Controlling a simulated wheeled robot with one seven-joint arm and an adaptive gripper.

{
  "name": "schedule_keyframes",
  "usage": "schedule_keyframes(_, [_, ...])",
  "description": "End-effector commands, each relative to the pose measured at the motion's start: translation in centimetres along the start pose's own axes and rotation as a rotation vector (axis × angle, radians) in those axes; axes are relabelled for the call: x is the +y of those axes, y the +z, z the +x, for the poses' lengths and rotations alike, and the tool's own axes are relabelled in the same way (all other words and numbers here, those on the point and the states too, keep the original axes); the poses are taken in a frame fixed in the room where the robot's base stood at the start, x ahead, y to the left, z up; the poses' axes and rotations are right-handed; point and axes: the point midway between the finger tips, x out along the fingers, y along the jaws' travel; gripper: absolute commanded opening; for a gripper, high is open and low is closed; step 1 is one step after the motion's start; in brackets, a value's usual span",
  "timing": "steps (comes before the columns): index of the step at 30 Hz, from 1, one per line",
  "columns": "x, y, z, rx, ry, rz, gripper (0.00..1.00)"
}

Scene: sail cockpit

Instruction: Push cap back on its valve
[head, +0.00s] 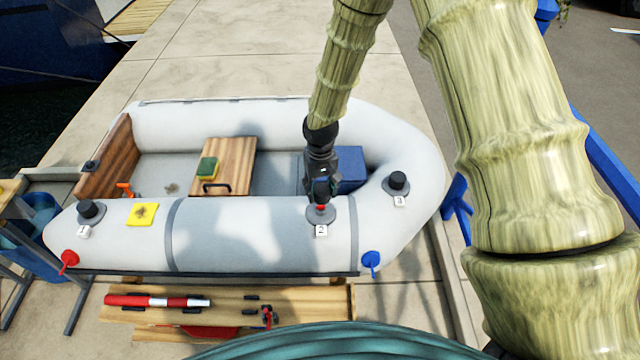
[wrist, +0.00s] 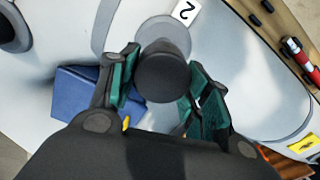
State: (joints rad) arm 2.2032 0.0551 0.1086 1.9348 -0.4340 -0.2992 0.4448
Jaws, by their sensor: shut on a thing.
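The black round cap (wrist: 162,80) sits between the green-padded fingers of my gripper (head: 321,188) in the wrist view. My gripper is shut on it. Valve 2 is a grey disc (head: 318,217) on the dinghy's near tube, beside the white label "2" (head: 321,231). My gripper points down right over this valve. A small red part shows between the gripper and the disc in the head view. In the wrist view the grey valve base (wrist: 168,32) shows just past the cap. The fingers hide the cap's lower edge in the head view, so I cannot tell whether it touches.
Valve 1 (head: 90,210) and valve 3 (head: 396,182) carry black caps. A blue box (head: 350,168) and a wooden seat (head: 235,160) with a sponge (head: 207,168) are inside the dinghy. A yellow patch (head: 142,214) lies on the near tube. A red and white cylinder (head: 150,300) lies on the bench in front.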

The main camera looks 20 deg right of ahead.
Motion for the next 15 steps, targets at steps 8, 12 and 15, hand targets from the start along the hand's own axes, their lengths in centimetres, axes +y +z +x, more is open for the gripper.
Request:
schedule_keyframes(8, [-0.1,0.0,2.2,-0.001,0.000,-0.001,0.26])
schedule_keyframes(12, [0.0,0.0,3.5,-0.001,0.000,0.001,0.26])
schedule_keyframes(15, [0.1,0.0,4.3,-0.001,0.000,0.002,0.26])
